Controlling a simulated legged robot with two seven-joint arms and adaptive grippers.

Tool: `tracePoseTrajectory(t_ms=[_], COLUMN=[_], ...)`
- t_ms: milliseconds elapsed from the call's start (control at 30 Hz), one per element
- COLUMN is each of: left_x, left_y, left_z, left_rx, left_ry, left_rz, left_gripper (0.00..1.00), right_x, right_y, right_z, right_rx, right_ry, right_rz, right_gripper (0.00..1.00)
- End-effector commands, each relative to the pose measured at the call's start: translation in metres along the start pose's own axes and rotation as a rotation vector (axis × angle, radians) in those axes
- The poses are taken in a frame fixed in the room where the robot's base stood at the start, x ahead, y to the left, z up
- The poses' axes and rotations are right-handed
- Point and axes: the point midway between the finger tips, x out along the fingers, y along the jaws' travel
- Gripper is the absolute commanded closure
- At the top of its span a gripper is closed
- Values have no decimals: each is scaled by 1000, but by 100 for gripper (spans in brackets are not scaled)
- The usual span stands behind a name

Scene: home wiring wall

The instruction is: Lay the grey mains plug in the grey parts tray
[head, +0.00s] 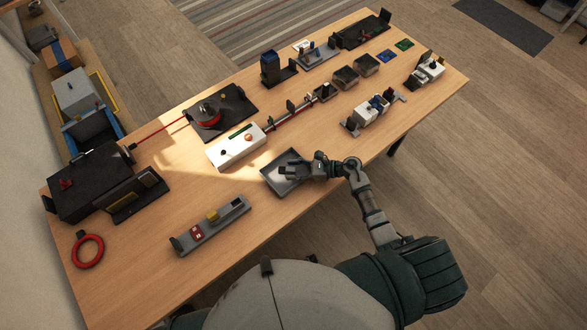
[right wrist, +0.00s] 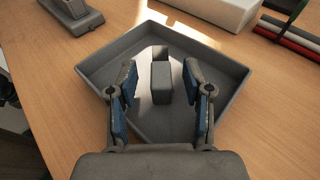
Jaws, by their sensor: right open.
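The grey parts tray (head: 271,182) sits near the front edge of the table in the head view and fills much of the right wrist view (right wrist: 91,69). A small grey block, which looks like the grey mains plug (right wrist: 161,84), is inside the tray and appears to rest on its floor. My right gripper (head: 302,168) reaches over the tray from the right. In the right wrist view its blue-padded fingers (right wrist: 160,92) are apart, one on each side of the plug, with gaps showing. My left gripper is not in view.
A white box (head: 236,152) stands just behind the tray. A grey strip with small parts (head: 210,226) lies to the left. A black box (head: 100,182) and a red ring (head: 87,251) are at the far left. Bare wood lies between the strip and tray.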

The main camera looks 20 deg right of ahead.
Motion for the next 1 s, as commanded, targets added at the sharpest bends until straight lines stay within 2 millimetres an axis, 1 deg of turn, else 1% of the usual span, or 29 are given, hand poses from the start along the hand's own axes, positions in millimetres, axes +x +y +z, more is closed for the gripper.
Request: tracePoseTrajectory(t_ms=[167, 400, 500, 600, 700, 1000], left_x=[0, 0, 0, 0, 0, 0], left_y=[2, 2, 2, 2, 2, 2], left_z=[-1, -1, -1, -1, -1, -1], left_rx=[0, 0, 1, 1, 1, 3], left_ry=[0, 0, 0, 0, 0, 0], left_rz=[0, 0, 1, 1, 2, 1], left_gripper=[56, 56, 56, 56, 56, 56], right_x=[-30, -85, -102, -113, -118, -119], right_y=[-1, -3, -3, -3, -3, -3], right_z=[-3, -4, -4, -4, -3, -3], right_rx=[0, 2, 2, 2, 2, 2], right_ry=[4, 2, 2, 0, -1, -2], right_rz=[0, -1, 1, 0, 0, 0], right_gripper=[50, 50, 50, 50, 50, 50])
